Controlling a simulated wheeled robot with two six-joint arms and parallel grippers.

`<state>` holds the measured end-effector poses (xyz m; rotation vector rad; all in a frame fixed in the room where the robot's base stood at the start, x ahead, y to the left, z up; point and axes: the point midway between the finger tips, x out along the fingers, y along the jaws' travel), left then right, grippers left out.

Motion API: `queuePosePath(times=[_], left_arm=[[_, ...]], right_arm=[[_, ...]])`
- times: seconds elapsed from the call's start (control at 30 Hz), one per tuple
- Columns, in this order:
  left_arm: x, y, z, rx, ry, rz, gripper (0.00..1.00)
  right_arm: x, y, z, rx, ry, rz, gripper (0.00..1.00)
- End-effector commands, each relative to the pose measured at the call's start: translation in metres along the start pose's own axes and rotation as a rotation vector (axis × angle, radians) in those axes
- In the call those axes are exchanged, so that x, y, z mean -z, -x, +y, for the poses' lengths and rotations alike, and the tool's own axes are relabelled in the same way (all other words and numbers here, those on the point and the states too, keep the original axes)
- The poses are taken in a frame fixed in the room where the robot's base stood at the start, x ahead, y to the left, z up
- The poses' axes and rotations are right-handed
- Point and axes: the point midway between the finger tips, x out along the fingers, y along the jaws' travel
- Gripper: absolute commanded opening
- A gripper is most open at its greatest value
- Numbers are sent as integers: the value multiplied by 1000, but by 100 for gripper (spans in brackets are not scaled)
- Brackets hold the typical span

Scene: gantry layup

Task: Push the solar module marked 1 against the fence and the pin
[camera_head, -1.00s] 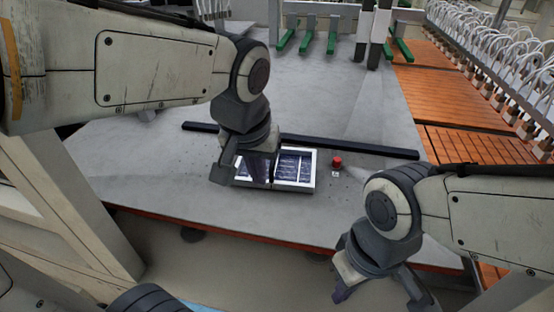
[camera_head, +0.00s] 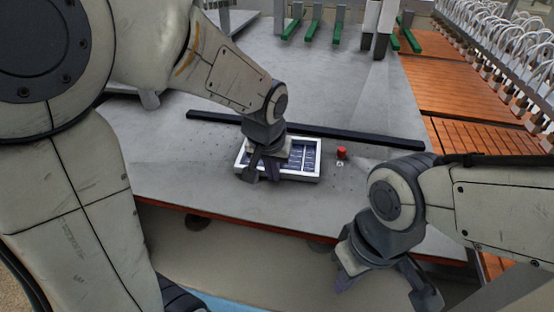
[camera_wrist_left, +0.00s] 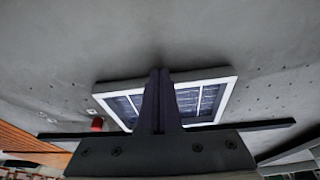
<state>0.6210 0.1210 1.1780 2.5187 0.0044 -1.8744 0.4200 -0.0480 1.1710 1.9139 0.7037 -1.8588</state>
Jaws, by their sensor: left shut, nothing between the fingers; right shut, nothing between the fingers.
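The solar module (camera_head: 311,171) is a white-framed panel with dark cells, lying flat on the grey table; I cannot read a number on it. The black fence bar (camera_head: 375,139) runs behind it, very close to its far edge. The red pin (camera_head: 341,153) stands to its right, with a visible gap. My left gripper (camera_head: 260,178) is shut and empty at the module's near side, hiding part of it. In the left wrist view its fingers (camera_wrist_left: 160,80) cross the module's frame (camera_wrist_left: 215,76); contact is unclear. My right gripper (camera_head: 384,285) is shut and empty, in front of the table edge.
The grey table (camera_head: 190,175) is clear left and in front of the module. Green-padded forks (camera_head: 313,32) stand at the back. Orange panels (camera_head: 450,90) under a row of white hoses lie to the right. A small white label sits by the pin.

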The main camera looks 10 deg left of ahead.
Motion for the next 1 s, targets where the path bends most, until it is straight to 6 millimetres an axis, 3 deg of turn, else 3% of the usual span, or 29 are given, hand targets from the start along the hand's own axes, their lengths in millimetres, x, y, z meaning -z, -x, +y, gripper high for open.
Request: queuePosePath(times=[0.33, 0.63, 1.0], left_arm=[[3, -1, 0, 0, 1, 0, 0], [47, -13, 0, 0, 1, 1, 0], [54, -15, 0, -1, -1, 11, 0]], right_arm=[[0, 0, 0, 0, 0, 0, 0], [0, 6, 0, 0, 0, 0, 0], [0, 6, 0, 0, 0, 0, 0]])
